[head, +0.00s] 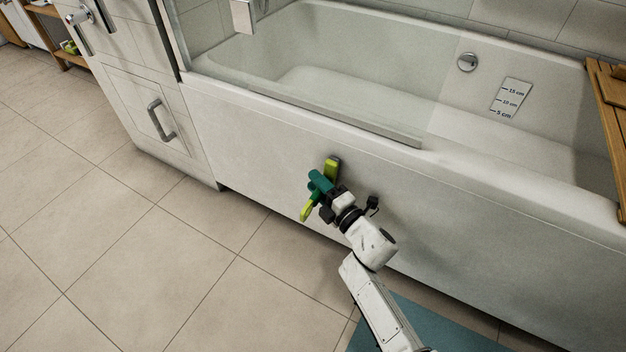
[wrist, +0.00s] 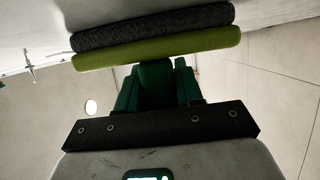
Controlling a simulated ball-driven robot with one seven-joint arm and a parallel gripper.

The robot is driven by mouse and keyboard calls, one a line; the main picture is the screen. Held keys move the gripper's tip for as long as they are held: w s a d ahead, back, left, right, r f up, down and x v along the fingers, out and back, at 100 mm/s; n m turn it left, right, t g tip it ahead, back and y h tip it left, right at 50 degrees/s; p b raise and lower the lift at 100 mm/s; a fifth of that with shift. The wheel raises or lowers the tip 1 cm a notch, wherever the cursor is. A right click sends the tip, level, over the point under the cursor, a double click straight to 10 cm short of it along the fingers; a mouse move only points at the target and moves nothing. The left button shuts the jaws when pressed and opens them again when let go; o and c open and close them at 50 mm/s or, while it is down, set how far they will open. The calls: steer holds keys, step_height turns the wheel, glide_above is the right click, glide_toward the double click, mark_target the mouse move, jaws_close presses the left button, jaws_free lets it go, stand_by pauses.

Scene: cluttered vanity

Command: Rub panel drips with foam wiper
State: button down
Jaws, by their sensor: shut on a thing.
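The foam wiper is a lime-green bar (wrist: 160,48) with a dark grey foam pad along its far side. In the head view its lime ends (head: 333,166) show above and below my gripper (head: 321,184). My gripper is shut on the wiper's middle; dark green parts (wrist: 157,85) at the grip show in the wrist view. The bar stands steeply, tilted, close in front of the white bath panel (head: 264,150). The pad faces a pale surface in the wrist view; I cannot tell whether it touches. No drips can be made out; my arm hides part of the panel.
A bathtub (head: 330,85) with a glass screen edge stands behind the panel. A cabinet (head: 150,105) with a handle is at the left. A teal mat (head: 430,325) lies at the bottom. Tiled floor (head: 150,260) is clear at left. A wooden rack (head: 607,125) is at right.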

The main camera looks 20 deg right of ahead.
steer(key=shift+d+r+p, duration=0.15)
steer(key=shift+r+p, duration=0.3)
steer(key=shift+r, duration=0.15)
steer(key=shift+w+a+b, duration=2.4)
steer(key=shift+w+b, duration=0.6)
steer(key=shift+w, duration=0.2)
steer(key=shift+s+d+p, duration=1.5)
steer(key=shift+s+p, duration=0.1)
steer(key=shift+s, duration=0.2)
steer(key=shift+w+a+b, duration=1.5)
steer(key=shift+w+b, duration=0.2)
steer(key=shift+w, duration=0.05)
steer(key=shift+s+d+p, duration=0.8)
steer(key=shift+s+p, duration=0.15)
steer(key=shift+s, duration=0.05)
steer(key=shift+s+d+p, duration=0.75)
steer(key=shift+s+p, duration=0.15)
steer(key=shift+s, duration=0.05)
